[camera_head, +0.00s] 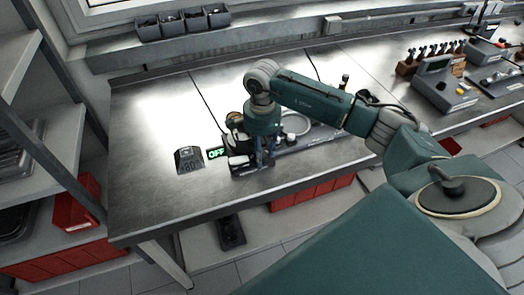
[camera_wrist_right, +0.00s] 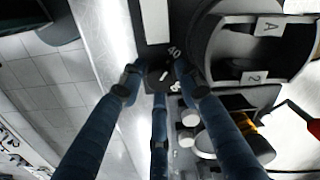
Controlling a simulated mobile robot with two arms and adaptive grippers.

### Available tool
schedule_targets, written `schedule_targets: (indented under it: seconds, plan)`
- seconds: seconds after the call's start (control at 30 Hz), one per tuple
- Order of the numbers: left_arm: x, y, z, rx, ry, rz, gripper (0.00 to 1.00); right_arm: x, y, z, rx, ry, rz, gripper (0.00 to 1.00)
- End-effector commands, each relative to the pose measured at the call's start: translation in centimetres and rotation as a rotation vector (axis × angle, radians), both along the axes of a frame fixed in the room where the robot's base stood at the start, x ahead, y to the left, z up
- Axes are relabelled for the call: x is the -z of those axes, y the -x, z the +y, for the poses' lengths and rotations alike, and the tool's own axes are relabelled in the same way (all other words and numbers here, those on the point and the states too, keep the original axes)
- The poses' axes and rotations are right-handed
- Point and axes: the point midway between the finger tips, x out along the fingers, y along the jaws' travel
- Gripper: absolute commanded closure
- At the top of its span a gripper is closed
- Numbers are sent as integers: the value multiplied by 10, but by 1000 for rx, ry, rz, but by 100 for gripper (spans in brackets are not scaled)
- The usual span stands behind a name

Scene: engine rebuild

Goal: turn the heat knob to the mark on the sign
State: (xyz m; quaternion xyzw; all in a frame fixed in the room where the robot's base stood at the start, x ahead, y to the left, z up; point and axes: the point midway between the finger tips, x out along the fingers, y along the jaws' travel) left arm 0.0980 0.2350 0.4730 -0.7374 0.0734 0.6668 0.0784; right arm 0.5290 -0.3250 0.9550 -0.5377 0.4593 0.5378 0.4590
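The sign (camera_head: 189,160) is a small dark stand on the bench with a number too small to read surely. Right of it, a display (camera_head: 217,153) glows green with "OFF". My right gripper (camera_head: 263,163) points down at the front of the dark device beside the display. In the wrist view, its blue fingers (camera_wrist_right: 158,84) stand apart around the heat knob (camera_wrist_right: 160,75), a dark dial with a white pointer line. A "40" is printed by the dial; other numbers are partly hidden by the fingers. Whether the fingers touch the knob I cannot tell. My left gripper is not in view.
The metal bench (camera_head: 140,205) is clear left and in front of the sign. A wooden rack of tools (camera_head: 410,66) and a grey device (camera_head: 440,88) stand at the right. Small dark bins (camera_head: 182,22) sit on the back ledge. Red bins (camera_head: 312,192) lie below the bench.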

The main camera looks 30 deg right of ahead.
Motion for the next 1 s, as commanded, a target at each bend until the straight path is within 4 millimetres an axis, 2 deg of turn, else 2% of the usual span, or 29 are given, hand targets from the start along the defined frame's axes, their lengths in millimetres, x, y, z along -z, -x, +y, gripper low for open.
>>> schedule_targets:
  seconds: [0.03, 0.13, 0.17, 0.57, 1.0]
  plan:
    - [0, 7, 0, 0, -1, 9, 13, 0, 0, 0, 0, 0, 0, 77]
    - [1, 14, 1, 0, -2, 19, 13, 0, 0, 0, 0, 0, 0, 97]
    - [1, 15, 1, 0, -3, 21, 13, 0, 0, 0, 0, 0, 0, 100]
    - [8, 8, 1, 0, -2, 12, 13, 1, -1, 0, 69, 1, -2, 100]
    - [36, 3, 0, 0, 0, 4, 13, 2, -1, -1, 423, 1, -4, 100]
